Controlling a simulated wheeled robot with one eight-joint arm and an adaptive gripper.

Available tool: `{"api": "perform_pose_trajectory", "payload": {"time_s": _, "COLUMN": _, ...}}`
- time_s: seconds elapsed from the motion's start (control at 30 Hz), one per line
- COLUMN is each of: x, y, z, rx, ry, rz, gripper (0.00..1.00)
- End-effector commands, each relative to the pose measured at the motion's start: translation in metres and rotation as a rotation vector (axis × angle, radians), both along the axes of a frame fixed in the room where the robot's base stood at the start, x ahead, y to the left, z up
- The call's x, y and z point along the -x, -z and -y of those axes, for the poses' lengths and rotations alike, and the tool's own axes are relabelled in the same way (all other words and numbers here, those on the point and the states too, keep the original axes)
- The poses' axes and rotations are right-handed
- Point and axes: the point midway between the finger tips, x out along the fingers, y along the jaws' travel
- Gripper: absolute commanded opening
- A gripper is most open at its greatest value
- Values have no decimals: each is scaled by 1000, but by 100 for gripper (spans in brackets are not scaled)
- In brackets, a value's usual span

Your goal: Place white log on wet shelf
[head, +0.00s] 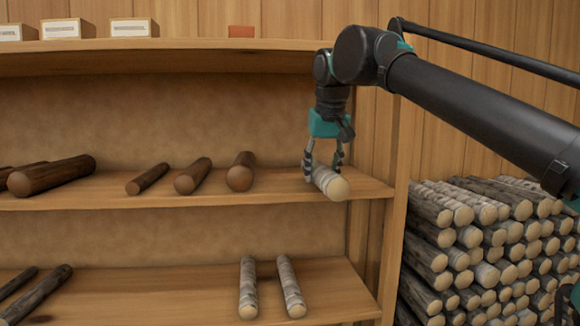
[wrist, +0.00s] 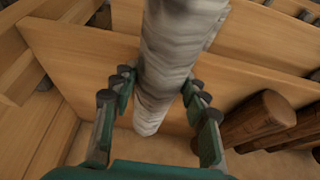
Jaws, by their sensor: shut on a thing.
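My gripper (head: 322,169) is shut on a white birch-like log (head: 331,184) with a pale cut end facing out. It holds the log at the right end of the middle shelf (head: 90,198). I cannot tell whether the log touches the shelf board. In the wrist view the log (wrist: 170,60) lies lengthwise between the fingers of my gripper (wrist: 160,85). Two other white logs, one (head: 248,285) and another (head: 291,285), lie side by side on the lower shelf (head: 335,300). I see no readable mark naming the wet shelf.
Several brown logs (head: 240,172) lie on the middle shelf, left of my gripper. Dark logs (head: 38,290) lie on the lower shelf's left. Labelled boxes (head: 68,28) and a red block (head: 241,31) stand on top. A large log stack (head: 490,240) fills the right. The lower shelf's right end is clear.

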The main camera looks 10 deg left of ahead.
Motion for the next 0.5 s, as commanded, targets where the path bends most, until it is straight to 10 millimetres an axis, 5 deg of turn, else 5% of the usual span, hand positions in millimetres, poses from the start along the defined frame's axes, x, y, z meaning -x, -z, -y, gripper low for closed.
{"api": "perform_pose_trajectory", "payload": {"time_s": 0.5, "x": -101, "y": 0, "z": -29, "rx": -1, "ry": 1, "rz": 1, "gripper": 0}}
